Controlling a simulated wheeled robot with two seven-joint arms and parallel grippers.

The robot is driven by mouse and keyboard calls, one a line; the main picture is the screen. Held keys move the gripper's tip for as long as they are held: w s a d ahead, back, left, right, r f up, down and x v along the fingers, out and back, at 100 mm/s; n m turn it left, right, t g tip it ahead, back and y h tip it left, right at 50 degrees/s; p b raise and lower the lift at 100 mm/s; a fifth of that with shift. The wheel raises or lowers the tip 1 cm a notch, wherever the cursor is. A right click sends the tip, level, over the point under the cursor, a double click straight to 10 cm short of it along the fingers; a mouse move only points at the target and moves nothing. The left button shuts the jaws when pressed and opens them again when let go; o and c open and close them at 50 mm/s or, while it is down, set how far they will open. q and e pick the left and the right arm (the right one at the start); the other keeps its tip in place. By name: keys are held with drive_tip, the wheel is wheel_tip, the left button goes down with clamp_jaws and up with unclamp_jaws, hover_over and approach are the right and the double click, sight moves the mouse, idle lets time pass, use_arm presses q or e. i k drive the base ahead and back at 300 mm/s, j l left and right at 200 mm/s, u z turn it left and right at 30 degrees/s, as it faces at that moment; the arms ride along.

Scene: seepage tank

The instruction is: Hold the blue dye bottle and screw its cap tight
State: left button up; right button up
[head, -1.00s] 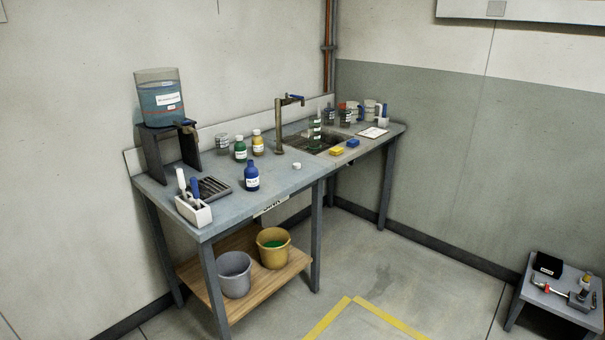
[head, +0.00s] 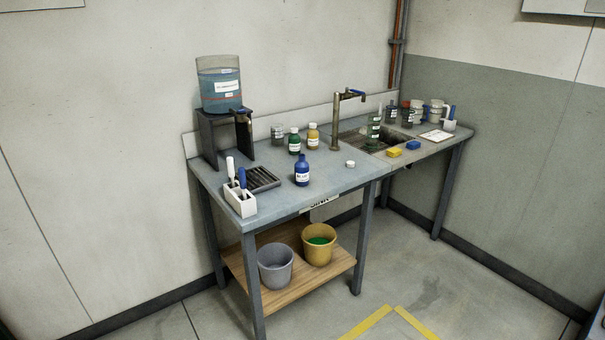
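The blue dye bottle (head: 302,171) stands upright near the front edge of the sink bench, its label facing me and no white cap on its neck. A small white cap (head: 350,163) lies on the bench top to the right of the bottle, apart from it. Neither of my grippers shows in the head view.
Green (head: 294,142) and yellow (head: 313,137) capped bottles stand behind the blue one. A drain rack (head: 262,179) and a white brush holder (head: 241,203) are to the left. A tank (head: 219,88) stands on a riser. The sink tap (head: 337,122) is at the right. The floor in front is clear.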

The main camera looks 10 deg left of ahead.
sight(301, 168)
drive_tip(key=u, duration=0.45)
drive_tip(key=i+l+u, duration=0.8)
drive_tip(key=l, duration=0.25)
drive_tip(key=i+l, duration=0.15)
drive_tip(key=l, duration=0.25)
drive_tip(key=i+l, duration=0.15)
drive_tip(key=l, duration=0.3)
drive_tip(key=i+l+u, duration=0.1)
drive_tip(key=l, duration=0.3)
